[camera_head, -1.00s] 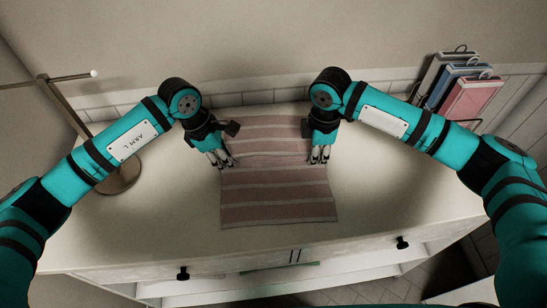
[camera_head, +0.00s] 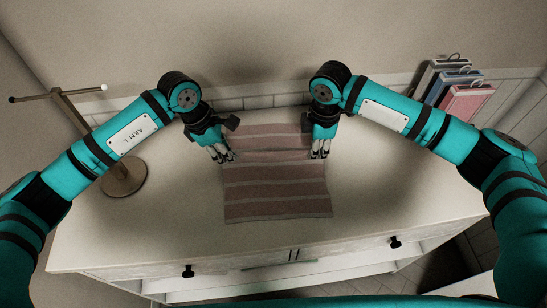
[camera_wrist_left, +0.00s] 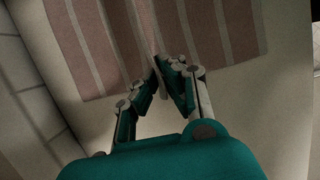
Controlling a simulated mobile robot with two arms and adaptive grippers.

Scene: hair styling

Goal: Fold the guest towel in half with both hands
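The guest towel (camera_head: 277,188) is dusty pink with pale stripes and lies on the white cabinet top. A crease crosses it between my two grippers, and the part behind it slopes away toward the wall. My left gripper (camera_head: 222,157) is at its left edge. In the left wrist view, its fingertips (camera_wrist_left: 168,64) are together on the edge of the towel (camera_wrist_left: 200,30), where a small ridge rises. My right gripper (camera_head: 320,155) is at the right edge, its fingers close together at the other end of the crease. Its fingertips are small and partly hidden, but it appears to pinch the cloth.
A metal stand (camera_head: 124,178) with a round base stands left on the cabinet top (camera_head: 170,225). The tiled wall runs behind the towel. The cabinet top in front of the towel is clear.

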